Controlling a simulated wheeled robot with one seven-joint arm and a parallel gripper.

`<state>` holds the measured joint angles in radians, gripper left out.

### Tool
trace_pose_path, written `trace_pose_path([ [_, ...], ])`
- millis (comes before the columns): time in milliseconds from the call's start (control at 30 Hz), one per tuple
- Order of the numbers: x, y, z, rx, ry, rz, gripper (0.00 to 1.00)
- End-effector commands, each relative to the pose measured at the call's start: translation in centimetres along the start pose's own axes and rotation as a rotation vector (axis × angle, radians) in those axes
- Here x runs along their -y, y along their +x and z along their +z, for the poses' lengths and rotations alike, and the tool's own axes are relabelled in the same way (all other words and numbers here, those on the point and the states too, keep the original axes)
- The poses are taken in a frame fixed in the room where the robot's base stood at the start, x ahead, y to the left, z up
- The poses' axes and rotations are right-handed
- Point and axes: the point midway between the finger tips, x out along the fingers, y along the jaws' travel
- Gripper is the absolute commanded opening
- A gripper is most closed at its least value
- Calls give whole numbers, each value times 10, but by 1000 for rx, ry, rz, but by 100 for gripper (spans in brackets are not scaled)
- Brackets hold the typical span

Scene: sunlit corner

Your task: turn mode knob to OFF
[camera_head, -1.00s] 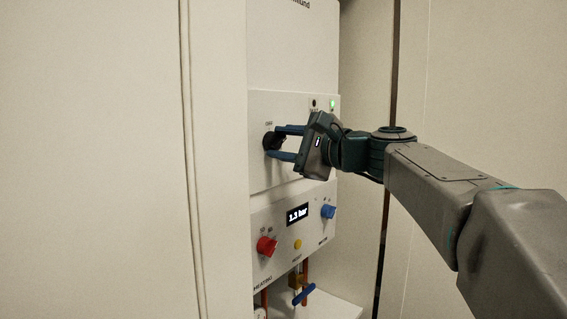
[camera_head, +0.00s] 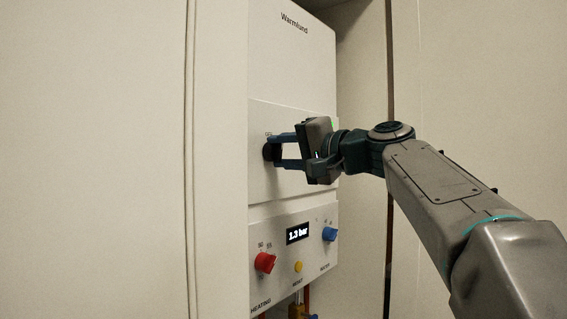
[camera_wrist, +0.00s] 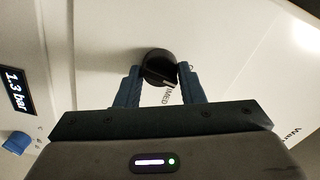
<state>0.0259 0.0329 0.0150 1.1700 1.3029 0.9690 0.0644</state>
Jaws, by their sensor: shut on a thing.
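The black mode knob (camera_head: 268,152) sits on the white front panel of the boiler (camera_head: 292,60). My gripper (camera_head: 279,151) reaches in from the right, with its two blue fingers around the knob. In the wrist view the knob (camera_wrist: 157,66) lies between the fingertips (camera_wrist: 158,74), and the fingers are shut on it. Part of a printed label shows below the knob there, partly hidden by the gripper. In the head view the OFF label above the knob is mostly hidden by a finger. The knob's exact pointer position cannot be told.
Below on the panel are a red heating knob (camera_head: 265,262), a blue water knob (camera_head: 329,234), a yellow reset button (camera_head: 298,267) and a display (camera_head: 297,233) reading 1.3 bar. Pale walls stand close on both sides of the boiler.

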Motion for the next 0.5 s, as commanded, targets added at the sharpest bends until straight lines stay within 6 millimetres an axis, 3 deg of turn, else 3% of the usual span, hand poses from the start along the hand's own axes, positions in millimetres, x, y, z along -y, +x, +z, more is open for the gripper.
trace_pose_path([
  [500,0,0,1,2,-151,0,12],
])
